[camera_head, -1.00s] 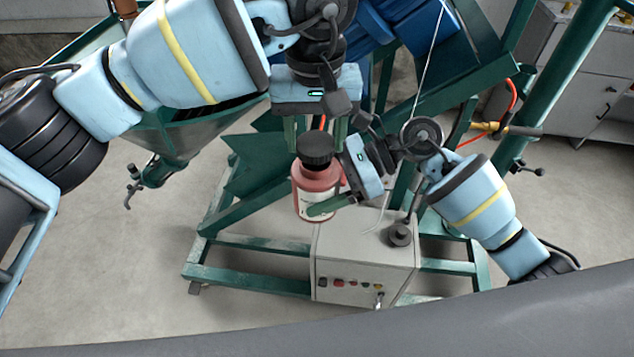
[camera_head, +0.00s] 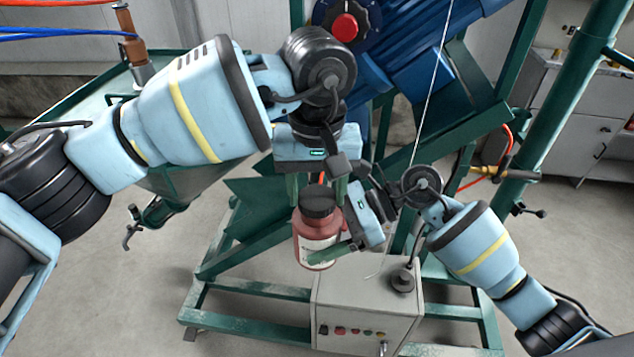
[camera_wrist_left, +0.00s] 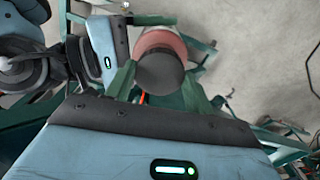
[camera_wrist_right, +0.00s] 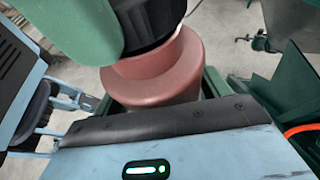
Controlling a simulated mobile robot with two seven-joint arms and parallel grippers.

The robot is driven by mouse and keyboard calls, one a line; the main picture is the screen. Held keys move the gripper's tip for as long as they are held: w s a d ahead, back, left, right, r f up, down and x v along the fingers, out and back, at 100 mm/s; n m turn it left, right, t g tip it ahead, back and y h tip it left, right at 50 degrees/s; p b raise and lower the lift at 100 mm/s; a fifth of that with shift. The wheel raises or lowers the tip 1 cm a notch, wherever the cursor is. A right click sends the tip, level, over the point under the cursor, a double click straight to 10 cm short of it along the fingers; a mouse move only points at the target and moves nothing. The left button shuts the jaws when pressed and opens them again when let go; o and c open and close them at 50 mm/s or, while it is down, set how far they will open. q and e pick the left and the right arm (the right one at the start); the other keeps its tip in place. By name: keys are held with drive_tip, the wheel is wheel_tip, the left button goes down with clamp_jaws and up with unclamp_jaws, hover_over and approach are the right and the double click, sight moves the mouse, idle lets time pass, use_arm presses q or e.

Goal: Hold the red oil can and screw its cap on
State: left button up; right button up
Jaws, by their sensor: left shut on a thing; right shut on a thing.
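The red oil can (camera_head: 303,229) with a white label hangs upright in the air in the head view, its black cap (camera_head: 318,202) on top. My left gripper (camera_head: 317,192) comes down from above, its green fingers shut on either side of the cap. The left wrist view looks down on the cap (camera_wrist_left: 161,72) between the fingers. My right gripper (camera_head: 330,243) is shut on the can body from the right. The right wrist view shows the can (camera_wrist_right: 155,82) close up. The cap hides the neck, so I cannot tell how tightly it sits.
A grey control box (camera_head: 365,308) with coloured buttons stands below and right of the can. A green steel frame (camera_head: 250,292) surrounds it, with a blue motor (camera_head: 420,60) behind. A red knob (camera_head: 344,27) shows at the top. Open floor lies at the lower left.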

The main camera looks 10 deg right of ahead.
use_arm(q)
drive_tip(key=shift+f, duration=0.3)
drive_tip(key=shift+f, duration=0.55)
idle(0.5)
use_arm(e)
drive_tip(key=c, duration=0.5)
use_arm(q)
drive_tip(key=m, duration=0.5)
drive_tip(key=shift+m, duration=0.4)
drive_tip(key=m, duration=0.7)
drive_tip(key=o, duration=0.9)
drive_tip(key=shift+o, duration=0.2)
